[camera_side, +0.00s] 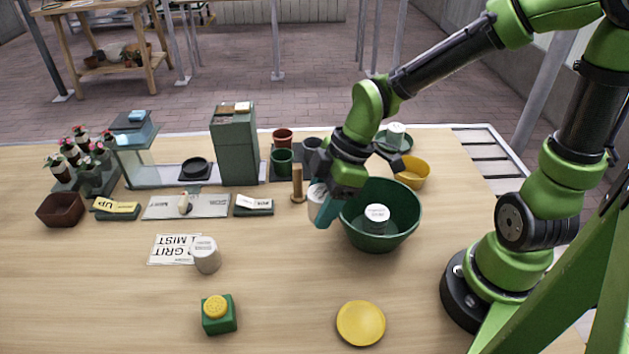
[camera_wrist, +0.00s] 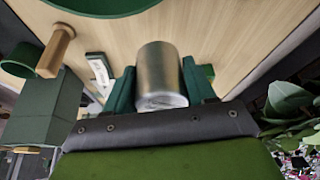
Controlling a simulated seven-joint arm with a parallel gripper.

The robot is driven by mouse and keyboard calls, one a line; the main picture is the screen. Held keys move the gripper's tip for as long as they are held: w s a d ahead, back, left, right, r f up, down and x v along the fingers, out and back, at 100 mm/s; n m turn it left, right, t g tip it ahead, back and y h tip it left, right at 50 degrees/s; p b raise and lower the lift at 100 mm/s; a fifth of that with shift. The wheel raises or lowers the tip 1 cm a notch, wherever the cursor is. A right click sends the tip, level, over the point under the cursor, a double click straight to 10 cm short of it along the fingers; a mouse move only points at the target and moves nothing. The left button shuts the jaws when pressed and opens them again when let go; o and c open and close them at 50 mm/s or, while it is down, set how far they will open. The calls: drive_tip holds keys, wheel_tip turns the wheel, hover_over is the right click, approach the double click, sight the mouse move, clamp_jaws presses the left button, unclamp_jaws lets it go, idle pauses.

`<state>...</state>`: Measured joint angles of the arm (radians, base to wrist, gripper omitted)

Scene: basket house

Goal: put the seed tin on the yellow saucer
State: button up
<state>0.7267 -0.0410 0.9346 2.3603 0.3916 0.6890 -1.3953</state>
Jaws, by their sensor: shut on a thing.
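My gripper (camera_side: 322,207) is shut on a metal tin (camera_side: 316,194), held above the table at the left rim of the large green bowl. In the wrist view the silver tin (camera_wrist: 159,70) sits between the two green fingers (camera_wrist: 158,88); its label cannot be read. The yellow saucer (camera_side: 361,323) lies empty at the front of the table, below and slightly right of my gripper. Other similar tins show: one on the table (camera_side: 205,258), one inside the bowl (camera_side: 377,218) and one at the back (camera_side: 396,138). I cannot read which is the seed tin.
The green bowl (camera_side: 407,222) stands right beside my gripper. A wooden peg (camera_side: 297,185) stands to the left, with a green cabinet (camera_side: 235,150) behind. A green block with a yellow button (camera_side: 218,318) is at front left. Bare table lies between bowl and saucer.

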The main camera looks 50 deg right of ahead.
drive_tip(key=s+a+f+n+g, duration=0.2)
drive_tip(key=s+a+n+g, duration=0.2)
drive_tip(key=s+a+n, duration=0.5)
drive_tip(key=n+g+h, duration=0.2)
drive_tip(key=n+g, duration=0.1)
drive_tip(key=n, duration=0.8)
approach(368, 327)
drive_tip(key=a+r, duration=0.1)
drive_tip(key=s+a+r, duration=0.1)
drive_tip(key=shift+r, duration=0.25)
drive_tip(key=n, duration=0.2)
drive_tip(key=s+n+h, duration=0.1)
drive_tip(key=n, duration=0.1)
drive_tip(key=shift+s+d+h, duration=0.15)
drive_tip(key=shift+d+h, duration=0.05)
drive_tip(key=shift+h, duration=0.1)
wheel_tip(368, 327, down, 3)
drive_tip(key=shift+f+n, duration=0.25)
drive_tip(key=shift+n, duration=0.15)
drive_tip(key=shift+f, duration=2.25)
drive_tip(key=shift+f, duration=0.1)
drive_tip(key=o, duration=1)
drive_tip(key=shift+o, duration=0.2)
